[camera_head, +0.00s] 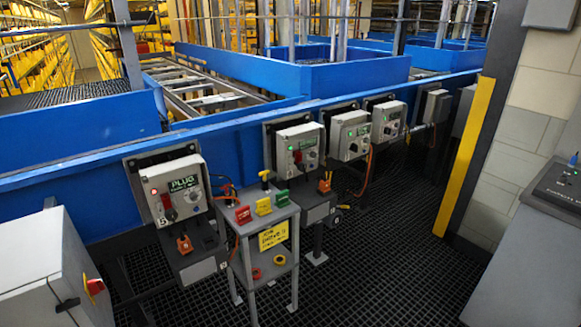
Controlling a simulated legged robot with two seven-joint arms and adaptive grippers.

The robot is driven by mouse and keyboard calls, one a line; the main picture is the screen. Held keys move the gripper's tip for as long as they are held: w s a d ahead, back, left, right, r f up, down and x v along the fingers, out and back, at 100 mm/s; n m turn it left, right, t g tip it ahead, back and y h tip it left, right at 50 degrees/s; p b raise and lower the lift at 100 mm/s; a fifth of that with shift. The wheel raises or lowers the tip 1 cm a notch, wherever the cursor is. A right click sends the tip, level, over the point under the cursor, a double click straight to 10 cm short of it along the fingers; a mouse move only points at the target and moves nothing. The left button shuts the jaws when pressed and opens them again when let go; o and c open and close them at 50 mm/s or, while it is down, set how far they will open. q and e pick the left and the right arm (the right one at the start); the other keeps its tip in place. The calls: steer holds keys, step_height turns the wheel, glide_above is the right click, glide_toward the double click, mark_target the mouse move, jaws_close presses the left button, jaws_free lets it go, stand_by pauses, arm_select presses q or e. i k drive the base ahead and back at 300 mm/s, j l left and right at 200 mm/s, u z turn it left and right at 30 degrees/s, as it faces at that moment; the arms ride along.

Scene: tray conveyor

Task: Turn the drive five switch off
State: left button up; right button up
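Several grey drive boxes are mounted along the blue conveyor side. The nearest drive box (175,175) has a green-lit display, a round dial and a red switch handle (168,207) on its lower left. A small mark by that handle looks like a 5, but it is too small to be sure. The handle seems roughly upright; its on or off position cannot be read. A second drive box (284,143), a third drive box (341,129) and a fourth drive box (380,111) continue to the right. Neither of my grippers shows.
A small grey stand (282,216) with red, yellow and green tags and a yellow sign (273,235) stands right of the nearest box. A grey cabinet (45,275) with a red rotary switch (93,287) is at lower left. The dark grated floor (385,260) is clear at right.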

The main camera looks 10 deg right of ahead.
mark_target(171, 214)
steer(key=i+l, duration=0.15)
steer(key=i, duration=0.25)
steer(key=i+l, duration=0.15)
steer(key=i, duration=0.25)
steer(key=i+l, duration=0.15)
steer(key=i, duration=0.25)
steer(key=k+z, duration=0.05)
